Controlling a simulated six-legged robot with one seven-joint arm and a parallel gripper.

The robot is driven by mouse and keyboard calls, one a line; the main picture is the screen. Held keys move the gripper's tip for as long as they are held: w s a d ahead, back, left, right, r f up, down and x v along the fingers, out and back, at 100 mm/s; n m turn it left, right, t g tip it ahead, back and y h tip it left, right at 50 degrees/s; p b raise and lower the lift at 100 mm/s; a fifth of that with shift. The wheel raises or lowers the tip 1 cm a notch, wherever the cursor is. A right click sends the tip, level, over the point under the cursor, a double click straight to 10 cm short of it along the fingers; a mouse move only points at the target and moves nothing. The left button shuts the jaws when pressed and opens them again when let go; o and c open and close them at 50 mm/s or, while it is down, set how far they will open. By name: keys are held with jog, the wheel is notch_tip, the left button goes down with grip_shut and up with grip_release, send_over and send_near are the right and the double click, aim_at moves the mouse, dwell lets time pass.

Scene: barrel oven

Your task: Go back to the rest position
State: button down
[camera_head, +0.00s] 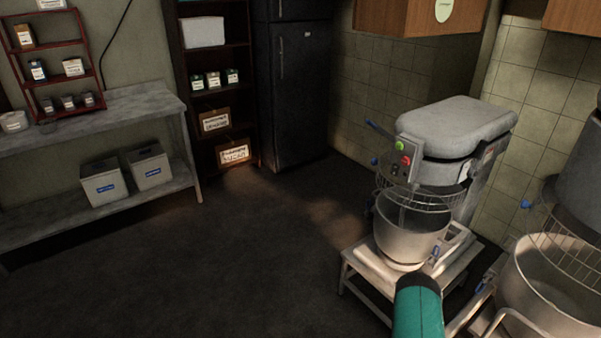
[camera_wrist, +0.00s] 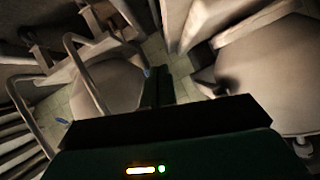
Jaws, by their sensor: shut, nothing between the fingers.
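My gripper (camera_wrist: 157,85) shows in the wrist view as a dark, narrow pair of fingers, shut with nothing held. Large pale metal bowls and a bent metal bar fill the wrist view around it. In the head view only a teal part of my arm shows at the lower right, in front of the near mixer's stand. My gripper cannot be made out in the head view.
A grey mixer (camera_head: 455,128) with a steel bowl (camera_head: 408,240) stands on a metal stand at the right. A second mixer bowl (camera_head: 548,300) is at the right edge. A metal table (camera_head: 95,110), shelving and a dark fridge (camera_head: 297,90) line the back. The floor at left centre is clear.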

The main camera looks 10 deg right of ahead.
jog(key=w+a+r+n+y, duration=0.1)
jog(key=w+a+r, duration=0.2)
jog(key=w+r, duration=0.35)
jog(key=w+a+r+n+t+y, duration=0.1)
jog(key=w+a+r, duration=0.15)
jog(key=r, duration=0.65)
jog(key=w+a+r+n+y, duration=0.1)
jog(key=w+a+r+y, duration=0.1)
jog(key=w+r, duration=0.45)
jog(key=s+a+r+n+y, duration=0.1)
jog(key=a+r+n+y, duration=0.1)
jog(key=a+r, duration=0.7)
jog(key=s+a+r+n+y, duration=0.1)
jog(key=a+r, duration=0.4)
jog(key=r, duration=0.9)
jog(key=s+a+r+n+y, duration=0.3)
jog(key=s+a+r+n, duration=0.2)
jog(key=s+a+r, duration=1.05)
jog(key=s+a+r+n+g, duration=0.1)
jog(key=s+a+n, duration=0.1)
jog(key=s, duration=0.8)
jog(key=s+a+r+n+g, duration=0.1)
jog(key=s+a, duration=0.3)
jog(key=s, duration=0.6)
jog(key=shift+r+n, duration=0.4)
jog(key=shift+r, duration=0.1)
